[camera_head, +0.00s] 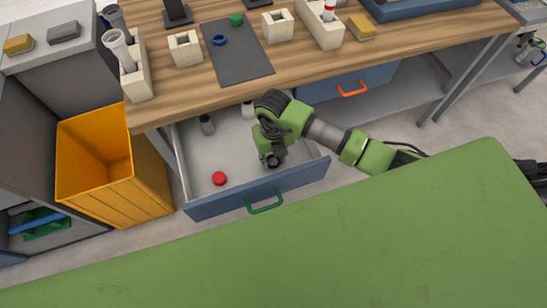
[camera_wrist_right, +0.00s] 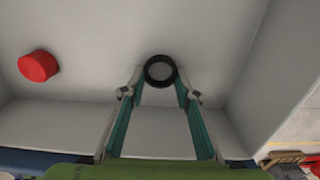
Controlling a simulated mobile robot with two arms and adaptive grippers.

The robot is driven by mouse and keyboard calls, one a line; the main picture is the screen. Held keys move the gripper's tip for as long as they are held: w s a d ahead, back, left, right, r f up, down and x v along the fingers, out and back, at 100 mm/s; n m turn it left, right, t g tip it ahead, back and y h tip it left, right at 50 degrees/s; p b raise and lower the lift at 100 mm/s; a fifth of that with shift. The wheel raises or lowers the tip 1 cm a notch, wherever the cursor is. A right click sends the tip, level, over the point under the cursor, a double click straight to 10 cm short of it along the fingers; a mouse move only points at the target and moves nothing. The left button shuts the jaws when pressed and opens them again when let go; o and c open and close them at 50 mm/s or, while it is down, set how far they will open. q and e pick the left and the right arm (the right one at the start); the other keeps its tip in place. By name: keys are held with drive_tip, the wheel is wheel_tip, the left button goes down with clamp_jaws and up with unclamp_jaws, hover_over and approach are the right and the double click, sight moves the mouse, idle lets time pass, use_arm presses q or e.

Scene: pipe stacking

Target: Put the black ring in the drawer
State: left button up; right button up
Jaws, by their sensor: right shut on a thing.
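The black ring (camera_wrist_right: 147,72) is between the two fingertips of my right gripper (camera_wrist_right: 160,77) in the right wrist view. The gripper (camera_head: 272,158) is shut on it, over the inside of the open drawer (camera_head: 232,150) in the head view. The drawer's pale floor also shows below the ring in the wrist view; I cannot tell whether the ring touches it. The drawer has a blue front with a green handle (camera_head: 265,204). My left gripper is not in view.
A red round piece (camera_head: 219,178) lies in the drawer's front left, with grey pieces (camera_head: 207,124) further back. An orange bin (camera_head: 110,165) stands left of the drawer. The wooden table (camera_head: 190,82) above holds a dark mat (camera_head: 237,62) and several blocks. A green surface (camera_head: 300,250) fills the foreground.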

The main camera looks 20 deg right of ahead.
sight(274, 164)
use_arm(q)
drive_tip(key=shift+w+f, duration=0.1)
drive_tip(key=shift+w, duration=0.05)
use_arm(e)
drive_tip(key=shift+f, duration=0.1)
drive_tip(key=shift+f, duration=0.15)
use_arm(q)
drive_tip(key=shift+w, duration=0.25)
use_arm(e)
drive_tip(key=o, duration=0.8)
drive_tip(key=shift+o, duration=0.2)
drive_tip(key=shift+r, duration=0.4)
wheel_tip(274, 164, up, 12)
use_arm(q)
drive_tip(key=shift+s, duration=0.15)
use_arm(e)
drive_tip(key=shift+f, duration=0.2)
